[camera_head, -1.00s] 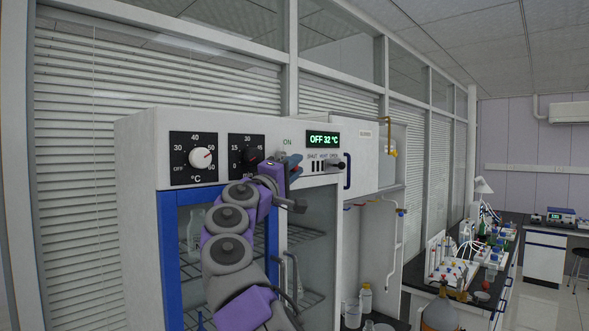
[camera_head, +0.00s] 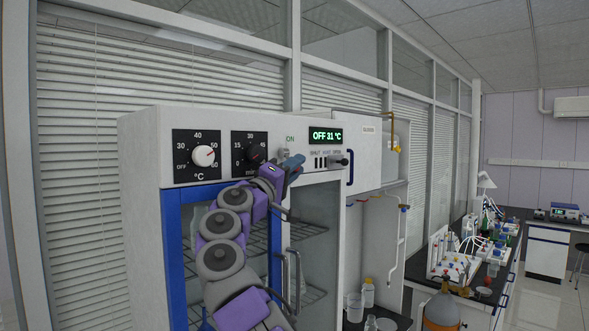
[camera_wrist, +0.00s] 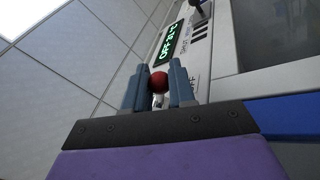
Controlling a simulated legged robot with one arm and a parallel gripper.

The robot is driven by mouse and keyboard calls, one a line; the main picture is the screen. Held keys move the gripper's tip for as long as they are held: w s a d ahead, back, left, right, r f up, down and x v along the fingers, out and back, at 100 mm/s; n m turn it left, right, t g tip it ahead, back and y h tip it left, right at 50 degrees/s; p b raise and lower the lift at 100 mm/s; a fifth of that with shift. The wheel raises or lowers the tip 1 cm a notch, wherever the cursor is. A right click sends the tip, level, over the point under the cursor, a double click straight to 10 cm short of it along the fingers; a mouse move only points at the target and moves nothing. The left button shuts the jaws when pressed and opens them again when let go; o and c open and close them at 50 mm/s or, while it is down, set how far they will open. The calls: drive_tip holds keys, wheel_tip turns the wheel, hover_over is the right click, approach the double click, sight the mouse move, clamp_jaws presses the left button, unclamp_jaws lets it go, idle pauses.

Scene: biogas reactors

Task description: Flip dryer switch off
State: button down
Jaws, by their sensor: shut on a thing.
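The dryer is a white cabinet with a blue-framed door (camera_head: 172,255); its green display (camera_head: 325,135) reads OFF 31 °C. The dryer switch sits under the ON label, left of the display, and is largely hidden behind my gripper (camera_head: 292,163) in the head view. In the wrist view its red ball tip (camera_wrist: 158,81) lies between the two blue-grey fingers of my gripper (camera_wrist: 158,72). The fingers are shut on the switch. The switch's lever position is hard to make out. The display (camera_wrist: 172,42) also shows in the wrist view.
A temperature dial (camera_head: 203,156) and a timer dial (camera_head: 254,155) are on the panel left of the switch. A black lever knob (camera_head: 338,162) is to its right. A door handle (camera_head: 294,278) is below. Bottles and a lab bench stand at right.

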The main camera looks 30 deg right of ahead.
drive_tip(key=c, duration=1)
unclamp_jaws()
drive_tip(key=shift+w+f, duration=0.15)
drive_tip(key=shift+f, duration=0.05)
drive_tip(key=shift+r, duration=0.1)
drive_tip(key=shift+a, duration=0.15)
drive_tip(key=b+v, duration=0.4)
drive_tip(key=v, duration=1.3)
drive_tip(key=shift+a+b, duration=0.2)
drive_tip(key=shift+b, duration=0.15)
drive_tip(key=shift+d, duration=0.1)
